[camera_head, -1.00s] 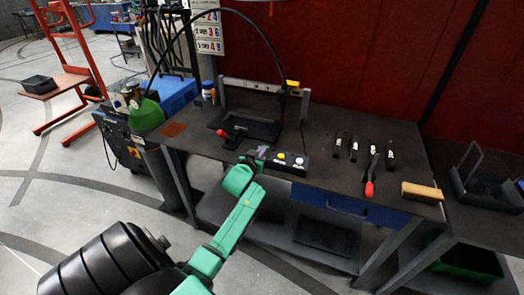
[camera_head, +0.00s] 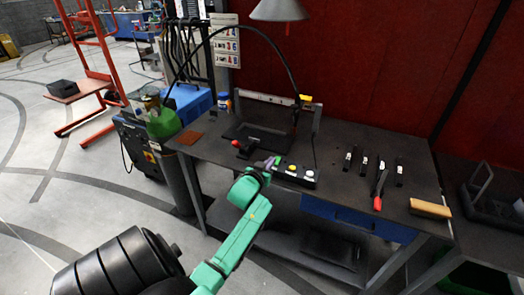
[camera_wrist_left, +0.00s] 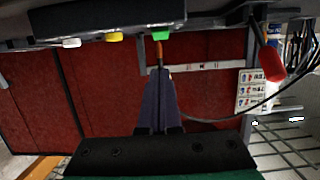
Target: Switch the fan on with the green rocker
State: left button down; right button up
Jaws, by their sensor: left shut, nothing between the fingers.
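A black switch box (camera_head: 307,183) sits on the front part of the dark workbench, with white, yellow and green controls on it. The green rocker (camera_wrist_left: 161,33) is at the box's right end in the left wrist view; in the head view it is at the left end, partly hidden by my gripper. My left gripper (camera_head: 268,163) is shut and empty beside that end. In the left wrist view its fingertips (camera_wrist_left: 160,72) point toward the green rocker, with a visible gap in the picture; I cannot tell if they touch. I cannot pick out the fan.
A red-knobbed lever (camera_head: 241,147) stands left of the box. Right of it lie several black pieces, a red-handled tool (camera_head: 379,192) and a wooden block (camera_head: 430,208). A grey conical shade (camera_head: 279,10) hangs above the bench. A black hose arches behind.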

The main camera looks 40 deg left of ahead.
pick_arm(q)
jog(key=f+b+v, duration=0.1)
jog(key=v, duration=0.5)
jog(key=shift+s+d+f, duration=0.2)
jog(key=shift+s, duration=0.35)
jog(key=shift+w, duration=0.1)
